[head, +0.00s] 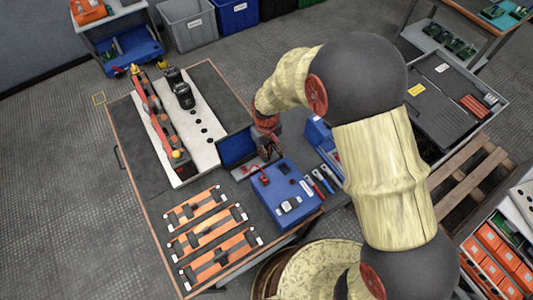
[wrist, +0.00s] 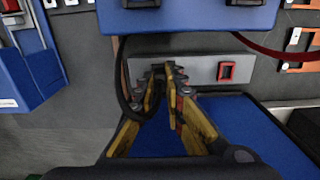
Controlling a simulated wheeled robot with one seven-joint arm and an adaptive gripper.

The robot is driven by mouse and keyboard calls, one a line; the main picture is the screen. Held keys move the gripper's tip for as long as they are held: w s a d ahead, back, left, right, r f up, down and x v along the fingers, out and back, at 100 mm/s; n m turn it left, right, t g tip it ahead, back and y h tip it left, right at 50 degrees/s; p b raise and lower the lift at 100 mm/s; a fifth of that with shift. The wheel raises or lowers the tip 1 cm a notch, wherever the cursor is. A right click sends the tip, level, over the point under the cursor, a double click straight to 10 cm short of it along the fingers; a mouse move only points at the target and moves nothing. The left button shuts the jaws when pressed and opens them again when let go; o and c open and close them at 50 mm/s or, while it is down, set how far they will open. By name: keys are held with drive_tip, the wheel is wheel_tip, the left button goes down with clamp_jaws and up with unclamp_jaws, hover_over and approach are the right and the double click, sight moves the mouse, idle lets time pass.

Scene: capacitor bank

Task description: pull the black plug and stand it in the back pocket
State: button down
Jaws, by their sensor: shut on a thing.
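My gripper (wrist: 166,72) has its yellow fingers nearly together at a pale grey panel strip (wrist: 203,70) in the wrist view. It is shut on the black plug, which is mostly hidden between the fingertips. A black cable (wrist: 123,92) loops down left of the fingers. I cannot tell whether the plug is seated in the strip or clear of it. A red-framed opening (wrist: 227,71) sits right of the fingertips. In the head view my gripper (head: 268,150) is over the table between the blue tray (head: 238,148) and the blue box. I cannot make out the back pocket.
The blue box (head: 287,190) carries a meter and a red lead. Beside it lie red and blue hand tools (head: 322,182) and a blue bin (head: 319,134). Orange bars (head: 213,236) lie at the table's front left. A pale board (head: 192,125) with black capacitors stands behind.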

drive_tip(key=shift+r+p, duration=2.2)
drive_tip(key=shift+r, duration=0.85)
drive_tip(key=shift+r+p, duration=0.9)
drive_tip(key=shift+r, duration=0.3)
drive_tip(key=p, duration=0.2)
hover_over(284, 169)
drive_tip(key=shift+f, duration=0.1)
drive_tip(key=shift+f+b, duration=0.6)
drive_tip(key=shift+f, duration=0.1)
drive_tip(key=shift+f+b, duration=0.35)
drive_tip(key=shift+f, duration=0.2)
